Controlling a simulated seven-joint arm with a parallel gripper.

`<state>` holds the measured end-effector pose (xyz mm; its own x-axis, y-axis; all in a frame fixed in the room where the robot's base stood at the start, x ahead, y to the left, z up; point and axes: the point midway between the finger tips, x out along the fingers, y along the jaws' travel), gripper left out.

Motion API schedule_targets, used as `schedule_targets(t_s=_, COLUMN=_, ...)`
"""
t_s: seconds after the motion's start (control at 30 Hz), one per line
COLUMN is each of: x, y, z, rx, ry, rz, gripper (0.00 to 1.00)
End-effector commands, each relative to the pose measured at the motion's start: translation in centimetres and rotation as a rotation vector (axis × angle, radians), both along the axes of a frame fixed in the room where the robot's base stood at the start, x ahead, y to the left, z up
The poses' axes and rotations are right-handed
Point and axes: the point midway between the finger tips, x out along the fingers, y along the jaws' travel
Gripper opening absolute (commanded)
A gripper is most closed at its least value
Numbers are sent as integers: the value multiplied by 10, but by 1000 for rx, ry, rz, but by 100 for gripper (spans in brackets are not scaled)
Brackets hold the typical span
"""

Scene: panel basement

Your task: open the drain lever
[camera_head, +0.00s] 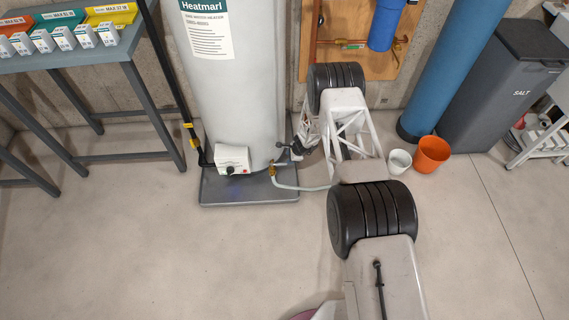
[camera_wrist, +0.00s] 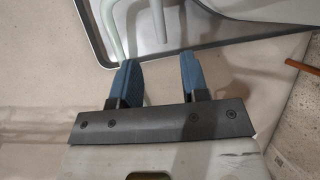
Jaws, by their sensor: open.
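The tall white water heater (camera_head: 235,90) stands in a grey drip tray (camera_head: 250,191). A small brass drain valve (camera_head: 272,170) sits low on its right side, with a pale hose (camera_head: 300,187) running right from it. I cannot clearly make out the lever on the valve. My gripper (camera_head: 287,147) is beside the heater's lower right, a little above the valve in the picture. In the wrist view my gripper (camera_wrist: 156,62) has its two blue fingers apart with nothing between them. The tray (camera_wrist: 215,48) and pale green hose (camera_wrist: 111,28) show beyond the fingertips.
A white control box (camera_head: 233,159) is on the heater's front. A white cup (camera_head: 399,161) and an orange pot (camera_head: 432,154) stand on the floor right of my arm. A blue column (camera_head: 450,65) and a grey salt bin (camera_head: 500,90) are further right.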

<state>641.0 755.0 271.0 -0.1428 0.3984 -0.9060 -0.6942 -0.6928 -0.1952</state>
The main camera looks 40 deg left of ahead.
Motion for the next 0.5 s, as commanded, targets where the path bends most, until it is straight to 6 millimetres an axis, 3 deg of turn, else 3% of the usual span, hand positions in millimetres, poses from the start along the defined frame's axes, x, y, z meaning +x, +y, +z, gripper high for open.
schedule_targets(t_s=0.5, x=-2, y=4, z=-11, rx=-1, ry=0, rz=1, gripper=42)
